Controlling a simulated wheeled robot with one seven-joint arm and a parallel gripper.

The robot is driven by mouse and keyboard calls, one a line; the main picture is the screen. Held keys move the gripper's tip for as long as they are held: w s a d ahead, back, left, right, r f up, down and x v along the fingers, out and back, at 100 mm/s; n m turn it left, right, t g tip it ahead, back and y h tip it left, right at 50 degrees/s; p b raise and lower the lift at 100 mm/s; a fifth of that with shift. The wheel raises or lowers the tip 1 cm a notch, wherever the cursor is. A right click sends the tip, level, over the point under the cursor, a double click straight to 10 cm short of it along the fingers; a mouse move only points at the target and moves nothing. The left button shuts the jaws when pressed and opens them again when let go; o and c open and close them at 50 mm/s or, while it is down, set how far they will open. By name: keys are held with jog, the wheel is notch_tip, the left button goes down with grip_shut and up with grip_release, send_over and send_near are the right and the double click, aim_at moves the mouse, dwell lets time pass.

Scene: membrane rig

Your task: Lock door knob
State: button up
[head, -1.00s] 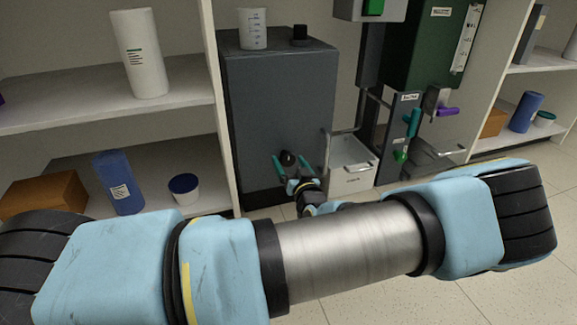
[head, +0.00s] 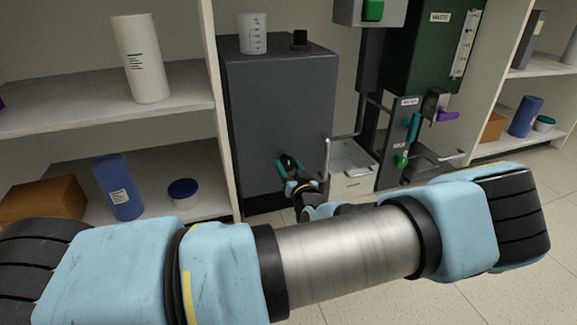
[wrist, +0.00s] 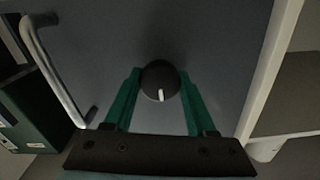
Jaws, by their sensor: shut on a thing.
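The door knob (wrist: 160,82) is a round black knob with a white mark, on the dark grey cabinet door (head: 275,115). In the wrist view the mark points toward the bottom of the picture. My gripper (wrist: 158,92) has its two green fingers on either side of the knob and is shut on it. In the head view my gripper (head: 289,165) is at the lower front of the cabinet, and its fingers hide most of the knob.
A silver bar handle (wrist: 50,70) stands to the left in the wrist view. In the head view a white bin (head: 352,170) and the green rig with teal and purple levers (head: 446,115) are right of the cabinet. A beaker (head: 253,35) stands on top. Shelves flank it.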

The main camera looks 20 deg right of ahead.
jog(key=c, duration=0.3)
jog(key=shift+c, duration=0.2)
jog(key=shift+m+p, duration=0.3)
jog(key=shift+m, duration=0.1)
jog(key=m+p, duration=0.1)
jog(key=m, duration=0.2)
jog(key=shift+r, duration=0.15)
jog(key=m+p, duration=0.2)
jog(key=m, duration=0.2)
jog(key=shift+m+p, duration=0.3)
jog(key=m+p, duration=0.1)
jog(key=m, duration=0.3)
jog(key=shift+m+p, duration=0.3)
jog(key=m+p, duration=0.1)
jog(key=m, duration=0.3)
jog(key=shift+d+m, duration=0.1)
jog(key=shift+m, duration=0.3)
